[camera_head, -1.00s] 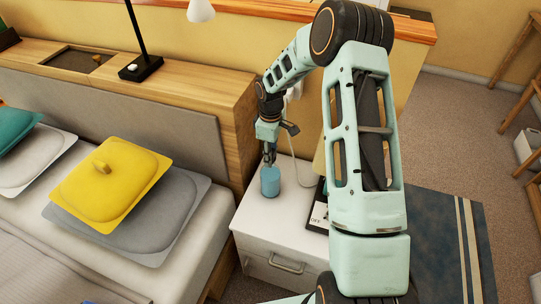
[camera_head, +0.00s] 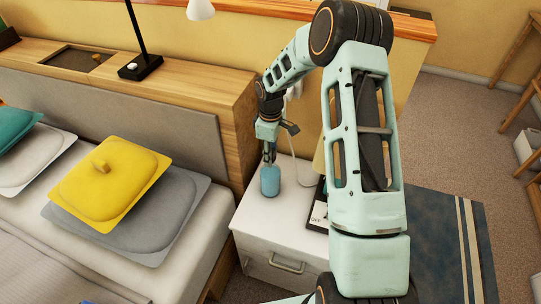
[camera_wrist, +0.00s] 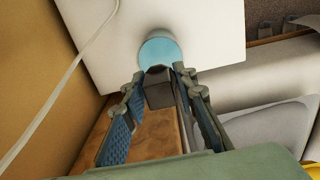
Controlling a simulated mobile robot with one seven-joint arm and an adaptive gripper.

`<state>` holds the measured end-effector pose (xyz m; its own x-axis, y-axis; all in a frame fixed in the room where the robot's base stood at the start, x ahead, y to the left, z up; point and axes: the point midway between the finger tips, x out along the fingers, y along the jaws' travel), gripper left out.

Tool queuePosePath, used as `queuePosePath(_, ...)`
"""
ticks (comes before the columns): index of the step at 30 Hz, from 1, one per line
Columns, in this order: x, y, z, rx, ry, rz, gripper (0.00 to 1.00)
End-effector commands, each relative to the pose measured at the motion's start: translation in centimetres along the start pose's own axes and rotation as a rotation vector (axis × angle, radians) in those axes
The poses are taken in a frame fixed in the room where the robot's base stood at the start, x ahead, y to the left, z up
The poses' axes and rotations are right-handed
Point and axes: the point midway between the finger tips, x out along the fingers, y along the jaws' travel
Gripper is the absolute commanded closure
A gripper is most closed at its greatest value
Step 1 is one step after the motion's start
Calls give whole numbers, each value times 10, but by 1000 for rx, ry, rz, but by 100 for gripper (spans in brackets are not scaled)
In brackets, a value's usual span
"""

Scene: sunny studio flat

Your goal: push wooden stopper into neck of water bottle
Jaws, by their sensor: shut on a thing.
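The water bottle (camera_head: 270,182) is a small blue cylinder standing on the white nightstand. In the wrist view it is a light-blue round shape (camera_wrist: 160,50) just beyond my fingertips. My gripper (camera_head: 269,158) points down directly above the bottle, its fingers close together at the bottle's top. In the wrist view my gripper (camera_wrist: 158,72) has its two fingertips on either side of a small brown piece, which looks like the wooden stopper (camera_wrist: 155,68). The stopper is mostly hidden, and I cannot tell how deep it sits in the neck.
The nightstand (camera_head: 265,228) has free top around the bottle. A pale cable (camera_wrist: 62,85) runs beside it. The wooden headboard (camera_head: 218,92) stands close behind on the left. A yellow cushion (camera_head: 125,180) lies on the bed. A black lamp (camera_head: 142,68) stands on the headboard shelf.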

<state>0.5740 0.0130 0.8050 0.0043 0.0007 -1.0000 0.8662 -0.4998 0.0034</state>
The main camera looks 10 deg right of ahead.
Motion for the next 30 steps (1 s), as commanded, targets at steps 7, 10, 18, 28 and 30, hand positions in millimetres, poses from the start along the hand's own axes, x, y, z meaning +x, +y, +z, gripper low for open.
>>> queuePosePath(7, 4, -2, 1, 0, -2, -6, 97)
queuePosePath(10, 5, -2, 1, 0, -3, -6, 66)
queuePosePath(18, 3, -2, 1, 0, -1, -4, 54)
queuePosePath(28, 2, -1, 0, 0, -1, -3, 36)
queuePosePath(30, 2, -1, 0, 0, -1, -2, 36)
